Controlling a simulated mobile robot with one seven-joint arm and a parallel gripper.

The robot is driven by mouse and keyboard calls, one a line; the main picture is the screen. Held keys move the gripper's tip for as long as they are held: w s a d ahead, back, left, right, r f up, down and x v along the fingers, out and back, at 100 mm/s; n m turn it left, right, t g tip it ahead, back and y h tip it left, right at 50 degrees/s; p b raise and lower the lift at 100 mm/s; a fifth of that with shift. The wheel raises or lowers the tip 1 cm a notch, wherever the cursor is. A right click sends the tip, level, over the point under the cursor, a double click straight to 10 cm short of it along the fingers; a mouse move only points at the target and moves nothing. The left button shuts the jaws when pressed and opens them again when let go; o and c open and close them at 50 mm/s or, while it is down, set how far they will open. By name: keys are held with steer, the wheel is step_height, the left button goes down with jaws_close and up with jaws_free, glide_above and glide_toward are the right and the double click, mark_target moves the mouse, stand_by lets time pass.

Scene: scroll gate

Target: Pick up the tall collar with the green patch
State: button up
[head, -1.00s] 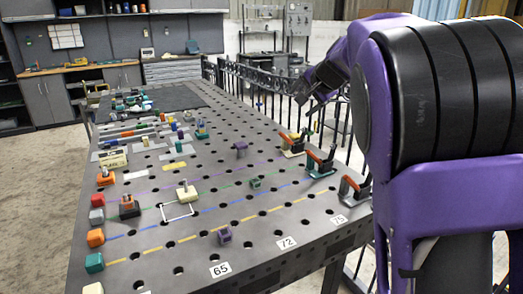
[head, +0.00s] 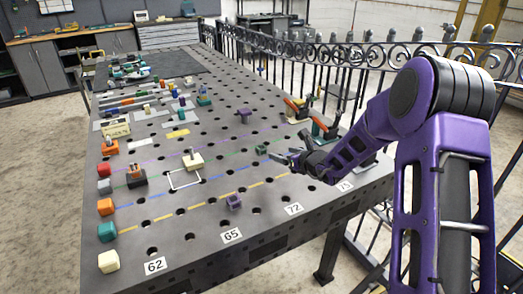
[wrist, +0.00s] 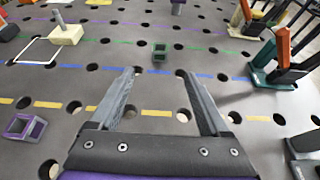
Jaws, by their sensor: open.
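A small dark collar with green on it (head: 262,149) stands on the perforated table, right of the middle. In the wrist view the same collar (wrist: 160,52) is just beyond the gap between my fingertips; its height is hard to judge. My gripper (head: 283,157) is open and empty, low over the table and just right of the collar in the head view. Its two fingers also show in the wrist view (wrist: 156,76), spread apart and not touching the collar. A purple collar (head: 234,201) stands nearer the front edge and also shows at left in the wrist view (wrist: 25,127).
Another purple piece (head: 243,113) stands farther back. Toggle clamps with orange handles (wrist: 277,50) line the right edge. A cream block with a post (head: 193,160) stands by a white square outline (head: 185,180). Coloured blocks line the left edge. The table around the collar is clear.

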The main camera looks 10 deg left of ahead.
glide_toward(260, 147)
steer(key=x, duration=0.2)
steer(key=shift+w+a+r, duration=0.1)
steer(key=shift+w+a, duration=0.1)
steer(key=shift+a, duration=0.15)
steer(key=shift+f+p+x, duration=0.15)
steer(key=shift+p+x, duration=0.1)
steer(key=shift+x, duration=1.1)
steer(key=shift+f+p+x, duration=0.1)
steer(key=shift+p+x, duration=0.1)
steer(key=shift+x, duration=1.1)
steer(key=shift+d, duration=0.15)
jaws_close()
